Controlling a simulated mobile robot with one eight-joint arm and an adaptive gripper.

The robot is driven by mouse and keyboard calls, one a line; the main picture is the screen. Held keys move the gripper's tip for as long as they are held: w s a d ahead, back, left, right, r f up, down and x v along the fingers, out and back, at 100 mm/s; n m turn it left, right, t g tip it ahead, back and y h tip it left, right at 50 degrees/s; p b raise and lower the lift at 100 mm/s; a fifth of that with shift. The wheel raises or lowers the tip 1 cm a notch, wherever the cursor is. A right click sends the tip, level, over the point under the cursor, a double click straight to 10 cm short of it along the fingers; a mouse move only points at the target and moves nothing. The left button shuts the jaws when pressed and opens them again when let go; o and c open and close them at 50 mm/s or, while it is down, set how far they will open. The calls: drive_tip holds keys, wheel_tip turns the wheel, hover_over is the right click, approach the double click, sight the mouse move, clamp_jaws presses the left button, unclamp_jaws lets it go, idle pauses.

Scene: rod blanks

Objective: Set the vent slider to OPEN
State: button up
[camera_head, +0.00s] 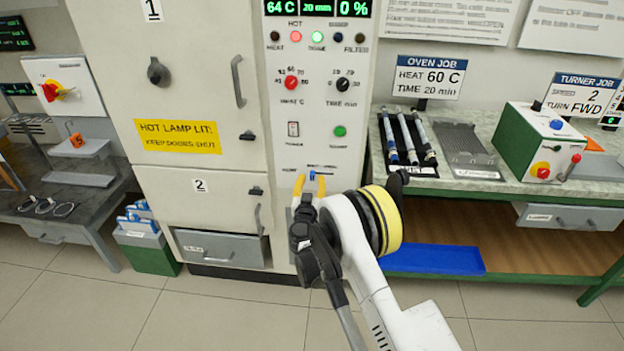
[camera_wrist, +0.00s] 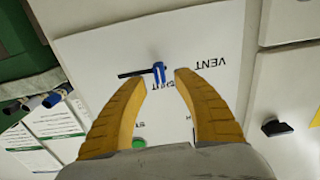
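The vent slider (camera_head: 312,175) is a small blue knob on a dark slot low on the oven's control panel. In the wrist view the slider (camera_wrist: 158,73) sits at the right end of the slot, near the upside-down word VENT; the bare slot (camera_wrist: 132,73) runs to the left. The small end labels are too small or covered to read. My gripper (camera_head: 310,184) is open, its yellow fingers pointing at the panel. In the wrist view the fingertips (camera_wrist: 160,76) stand either side of the knob, with gaps; contact with the panel cannot be told.
The panel above has dials, lamps and a display (camera_head: 318,8) reading 64 C, 20 min and 0 %. Closed oven doors (camera_head: 195,90) with a yellow hot-lamp notice (camera_head: 178,137) stand to the left. A bench (camera_head: 470,188) with rods (camera_head: 408,140) stands to the right.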

sight(332, 172)
drive_tip(key=shift+w+b, duration=0.35)
drive_tip(key=shift+w, duration=1.2)
clamp_jaws()
drive_tip(key=d, duration=0.6)
drive_tip(key=shift+s+d, duration=0.15)
drive_tip(key=shift+d, duration=0.1)
unclamp_jaws()
drive_tip(key=shift+d, duration=0.15)
drive_tip(key=shift+s, duration=0.15)
drive_tip(key=s, duration=0.7)
drive_tip(key=shift+a, duration=0.25)
